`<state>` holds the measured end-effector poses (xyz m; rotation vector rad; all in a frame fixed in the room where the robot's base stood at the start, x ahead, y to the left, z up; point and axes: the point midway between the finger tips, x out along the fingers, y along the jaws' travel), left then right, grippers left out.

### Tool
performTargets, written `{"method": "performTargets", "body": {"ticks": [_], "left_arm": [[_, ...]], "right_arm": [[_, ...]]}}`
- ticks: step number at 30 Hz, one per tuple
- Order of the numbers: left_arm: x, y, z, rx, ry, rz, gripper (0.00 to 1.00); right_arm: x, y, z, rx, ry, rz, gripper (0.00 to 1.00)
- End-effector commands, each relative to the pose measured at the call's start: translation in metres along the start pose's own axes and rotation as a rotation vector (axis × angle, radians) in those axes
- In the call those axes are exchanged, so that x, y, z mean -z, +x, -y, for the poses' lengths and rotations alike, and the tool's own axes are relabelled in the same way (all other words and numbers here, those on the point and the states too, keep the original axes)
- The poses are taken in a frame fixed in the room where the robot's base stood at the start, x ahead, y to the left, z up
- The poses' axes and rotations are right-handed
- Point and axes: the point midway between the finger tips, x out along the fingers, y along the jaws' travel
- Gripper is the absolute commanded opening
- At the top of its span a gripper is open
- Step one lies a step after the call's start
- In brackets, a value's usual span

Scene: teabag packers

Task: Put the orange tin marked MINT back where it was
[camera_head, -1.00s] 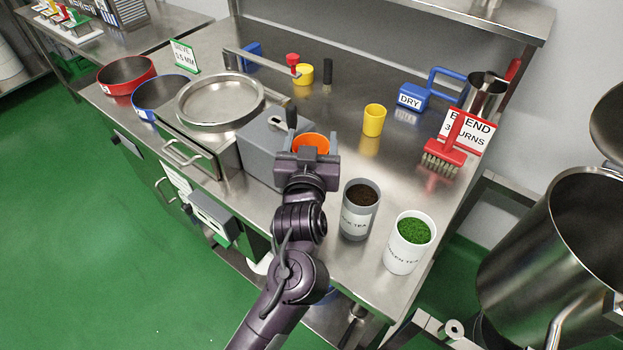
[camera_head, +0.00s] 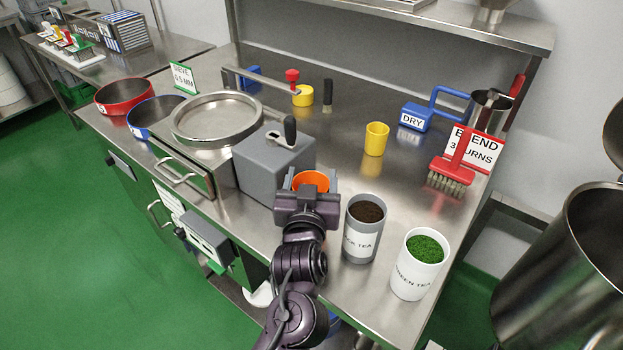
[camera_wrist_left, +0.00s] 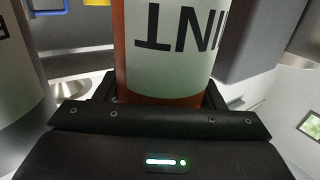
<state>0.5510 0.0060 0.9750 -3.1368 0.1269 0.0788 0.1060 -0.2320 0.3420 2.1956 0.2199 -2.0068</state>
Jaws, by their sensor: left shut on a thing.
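The orange tin (camera_head: 311,180) shows its rim just beyond my left gripper (camera_head: 309,192) in the head view; the gripper hides most of it. In the left wrist view the orange tin (camera_wrist_left: 165,98) stands between the fingers, with a white label (camera_wrist_left: 175,45) reading upside-down "INT", partly cut off. My left gripper (camera_wrist_left: 160,100) is shut on the tin. The tin is beside the grey box with a black handle (camera_head: 272,165) and left of the black tea tin (camera_head: 362,230). Whether its base touches the table cannot be seen. My right gripper is not in view.
A green tea tin (camera_head: 418,265) stands right of the black tea tin near the table's front edge. A yellow cup (camera_head: 376,139), a red brush (camera_head: 453,165) and a blue DRY tool (camera_head: 416,117) stand farther back. The middle of the steel table (camera_head: 345,165) is clear.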

Motion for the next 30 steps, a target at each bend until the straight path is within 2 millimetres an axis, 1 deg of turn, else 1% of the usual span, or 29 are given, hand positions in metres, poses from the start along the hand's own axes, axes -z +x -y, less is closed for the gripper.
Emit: {"method": "performTargets", "body": {"ticks": [1, 5, 13, 16, 20, 24, 30], "left_arm": [[-0.001, 0.000, 0.000, 0.000, 0.000, 0.000, 0.67], [-0.001, 0.000, 0.000, 0.000, 0.000, 0.001, 0.84], [0.000, 0.000, 0.000, 0.000, 0.000, 0.001, 0.85], [0.004, -0.001, 0.000, 0.000, 0.000, 0.001, 0.85], [0.005, -0.020, 0.000, -0.002, 0.002, 0.005, 0.85], [0.006, -0.051, 0.000, -0.001, 0.003, 0.007, 0.85], [0.006, -0.092, 0.000, -0.001, 0.002, 0.006, 0.85]], "right_arm": [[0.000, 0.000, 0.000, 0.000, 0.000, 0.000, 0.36], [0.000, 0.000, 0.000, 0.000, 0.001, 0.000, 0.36], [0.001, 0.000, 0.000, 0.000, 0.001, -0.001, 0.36], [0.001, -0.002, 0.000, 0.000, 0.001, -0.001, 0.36], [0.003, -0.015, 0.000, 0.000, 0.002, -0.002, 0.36], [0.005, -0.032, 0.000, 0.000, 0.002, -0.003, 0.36], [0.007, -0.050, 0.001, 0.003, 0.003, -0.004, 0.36]]}}
